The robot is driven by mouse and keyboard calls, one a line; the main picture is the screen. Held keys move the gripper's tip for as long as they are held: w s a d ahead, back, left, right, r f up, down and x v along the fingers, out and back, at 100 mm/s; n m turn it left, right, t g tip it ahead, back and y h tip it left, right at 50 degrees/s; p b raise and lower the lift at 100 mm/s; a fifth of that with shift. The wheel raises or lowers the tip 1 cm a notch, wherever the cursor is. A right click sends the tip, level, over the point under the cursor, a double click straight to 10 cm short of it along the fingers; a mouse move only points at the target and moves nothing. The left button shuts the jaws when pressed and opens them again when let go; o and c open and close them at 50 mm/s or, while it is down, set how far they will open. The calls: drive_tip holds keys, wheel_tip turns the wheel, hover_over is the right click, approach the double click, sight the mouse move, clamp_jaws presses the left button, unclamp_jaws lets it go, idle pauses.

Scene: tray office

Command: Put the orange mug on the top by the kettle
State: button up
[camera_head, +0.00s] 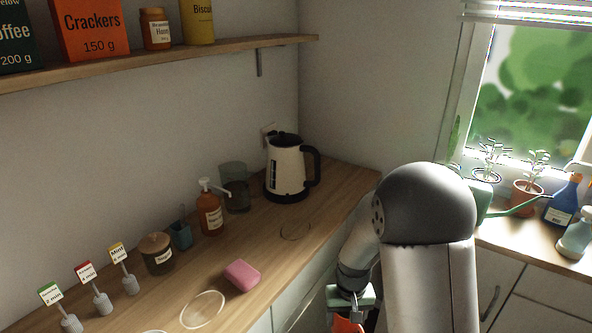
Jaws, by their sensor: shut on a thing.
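The kettle (286,169), cream with a black base, lid and handle, stands upright at the far corner of the wooden top (262,222). My gripper (348,314) is at the bottom of the view, in front of the top's front edge and well short of the kettle. It is shut on the orange mug (345,325). Only a small orange part of the mug shows; the rest is cut off by the frame's lower edge or hidden by my gripper and arm.
A pink sponge (242,275), a brown pump bottle (210,210), a dark glass container (235,190) and a lidded jar (158,254) stand on the top. A thin dark ring (296,231) marks bare wood before the kettle; a pale ring (203,309) lies nearer. A shelf (190,56) hangs above.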

drive_tip(key=shift+w+d+f, duration=0.2)
drive_tip(key=shift+d+f, duration=0.25)
drive_tip(key=shift+d, duration=0.15)
drive_tip(key=shift+w+d+f, duration=0.2)
drive_tip(key=shift+d+f, duration=0.25)
drive_tip(key=shift+d, duration=0.1)
